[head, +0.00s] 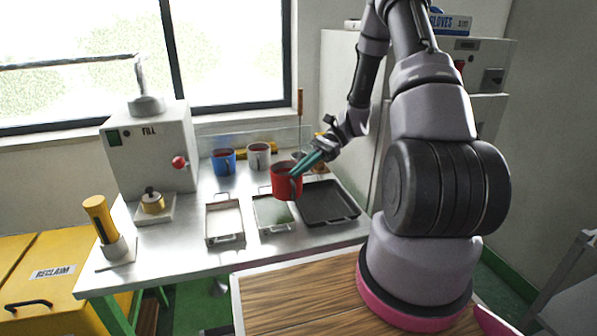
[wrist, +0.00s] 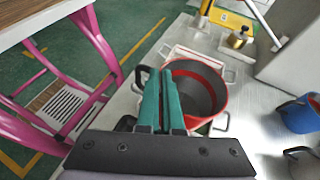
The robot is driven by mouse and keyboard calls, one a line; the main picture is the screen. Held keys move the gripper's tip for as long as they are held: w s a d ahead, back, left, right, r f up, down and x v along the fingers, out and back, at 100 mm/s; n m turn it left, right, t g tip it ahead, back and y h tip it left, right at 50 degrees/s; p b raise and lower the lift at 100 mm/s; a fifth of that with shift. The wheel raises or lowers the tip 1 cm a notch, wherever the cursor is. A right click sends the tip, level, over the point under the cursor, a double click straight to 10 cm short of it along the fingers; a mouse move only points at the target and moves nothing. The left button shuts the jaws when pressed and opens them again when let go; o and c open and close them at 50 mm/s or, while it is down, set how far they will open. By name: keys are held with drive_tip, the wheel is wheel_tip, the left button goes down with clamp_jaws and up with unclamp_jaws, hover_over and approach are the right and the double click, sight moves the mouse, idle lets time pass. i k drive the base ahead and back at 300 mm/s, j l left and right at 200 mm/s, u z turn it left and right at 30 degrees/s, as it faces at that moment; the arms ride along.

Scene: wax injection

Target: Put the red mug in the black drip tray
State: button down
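The red mug (head: 285,184) is upright with a dark inside. It appears over the back of the green-bottomed middle tray, and seems raised above the table. My gripper (head: 299,170) has its teal fingers closed at the mug's right side in the head view. In the wrist view, the fingers (wrist: 163,88) are nearly together at the rim of the mug (wrist: 216,96), beside its dark handle. The exact grip point is partly hidden. The black drip tray (head: 328,207) lies on the table just right of the mug and looks empty.
A green-bottomed tray (head: 270,211) and a pale tray (head: 224,219) lie left of the drip tray. A blue mug (head: 223,162) and a grey mug (head: 258,156) stand behind. A fill machine (head: 150,150) stands at left. Another cup partly shows behind my gripper.

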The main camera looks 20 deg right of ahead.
sight(328, 210)
drive_tip(key=k+j, duration=0.3)
drive_tip(key=j, duration=0.15)
drive_tip(key=k+j, duration=0.3)
drive_tip(key=j, duration=0.15)
drive_tip(key=z, duration=0.05)
